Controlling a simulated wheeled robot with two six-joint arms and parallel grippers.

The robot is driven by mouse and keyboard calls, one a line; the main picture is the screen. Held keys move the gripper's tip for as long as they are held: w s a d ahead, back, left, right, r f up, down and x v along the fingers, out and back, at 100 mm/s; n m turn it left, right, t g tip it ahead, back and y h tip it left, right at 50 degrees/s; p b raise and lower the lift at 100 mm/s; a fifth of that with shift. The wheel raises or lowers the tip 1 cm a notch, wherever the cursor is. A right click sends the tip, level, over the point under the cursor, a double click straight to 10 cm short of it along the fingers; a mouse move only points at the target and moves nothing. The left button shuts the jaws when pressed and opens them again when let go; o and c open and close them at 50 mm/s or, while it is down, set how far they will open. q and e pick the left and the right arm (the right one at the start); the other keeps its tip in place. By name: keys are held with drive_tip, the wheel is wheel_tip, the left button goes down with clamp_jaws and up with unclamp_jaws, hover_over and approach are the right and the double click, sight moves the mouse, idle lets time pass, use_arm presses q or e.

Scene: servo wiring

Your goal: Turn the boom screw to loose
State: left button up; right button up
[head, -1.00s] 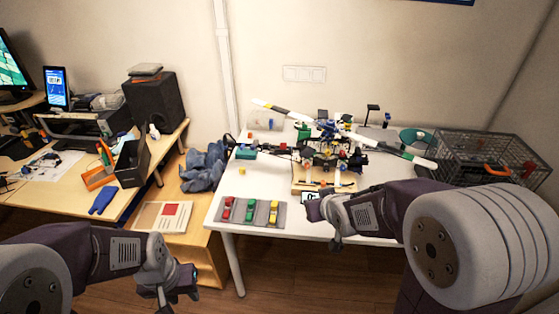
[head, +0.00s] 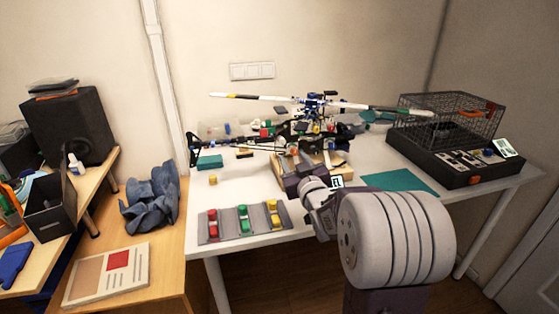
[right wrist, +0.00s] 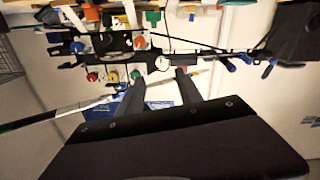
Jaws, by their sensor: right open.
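A model helicopter (head: 312,108) with a long white-tipped rotor stands on the white table; its thin dark tail boom (head: 245,142) points left. In the right wrist view the boom (right wrist: 215,57) runs across the upper part. A small pale round part with a red mark (right wrist: 162,63) sits where the boom meets the frame; I cannot tell for sure that it is the boom screw. My right gripper (head: 292,166) is in front of the helicopter. Its two fingers (right wrist: 160,88) are apart and empty, pointing at that part. My left gripper is out of view.
A grey mat (head: 222,229) holds red, green and yellow pieces at the table's front left. A wooden stand (head: 335,163) is partly behind my right gripper. A teal mat (head: 400,183) and a black box with a wire cage (head: 455,165) are at the right.

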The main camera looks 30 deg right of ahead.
sight(282, 143)
drive_tip(key=x, duration=0.9)
drive_tip(key=shift+w, duration=0.1)
drive_tip(key=shift+a, duration=0.1)
clamp_jaws()
